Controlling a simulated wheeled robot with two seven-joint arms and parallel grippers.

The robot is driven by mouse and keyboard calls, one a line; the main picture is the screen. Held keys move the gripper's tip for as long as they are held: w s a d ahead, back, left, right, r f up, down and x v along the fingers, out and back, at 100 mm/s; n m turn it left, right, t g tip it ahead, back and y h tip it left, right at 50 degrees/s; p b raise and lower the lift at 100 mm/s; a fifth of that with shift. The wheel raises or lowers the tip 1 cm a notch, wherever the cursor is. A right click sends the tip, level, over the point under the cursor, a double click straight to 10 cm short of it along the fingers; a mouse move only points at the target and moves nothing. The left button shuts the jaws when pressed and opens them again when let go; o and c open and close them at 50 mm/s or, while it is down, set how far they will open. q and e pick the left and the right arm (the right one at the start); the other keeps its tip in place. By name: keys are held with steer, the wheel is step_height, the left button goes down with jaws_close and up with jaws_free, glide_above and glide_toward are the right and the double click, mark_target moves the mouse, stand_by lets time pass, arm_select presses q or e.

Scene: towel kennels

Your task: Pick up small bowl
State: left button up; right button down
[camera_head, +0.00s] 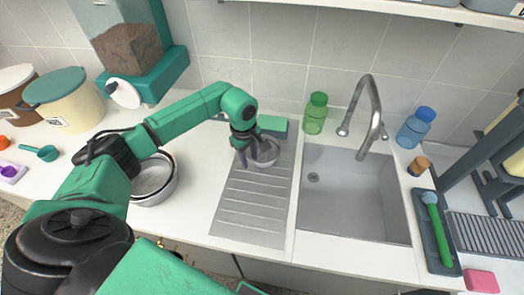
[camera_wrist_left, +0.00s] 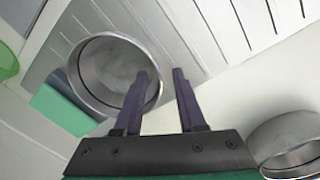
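The small bowl (camera_head: 267,153) is round, metal and upright on the grey ribbed drainboard left of the sink. In the left wrist view the small bowl (camera_wrist_left: 98,73) lies left of centre, its opening facing the camera. My left gripper (camera_head: 243,154) is at the bowl's left side. In the wrist view its two purple fingers (camera_wrist_left: 160,75) are apart with nothing clamped between them. The left finger overlaps the bowl's right rim and the right finger is outside it. I cannot tell whether a finger touches the rim. My right gripper is not in view.
Larger metal bowls (camera_head: 153,183) stand on the counter left of the drainboard (camera_head: 245,211), partly behind my left arm. A green sponge-like block (camera_head: 273,124) lies behind the small bowl. The sink (camera_head: 350,205), faucet (camera_head: 371,110) and green bottle (camera_head: 316,114) are to the right.

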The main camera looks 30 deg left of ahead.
arm_select(q)
jaws_close()
stand_by(1.4)
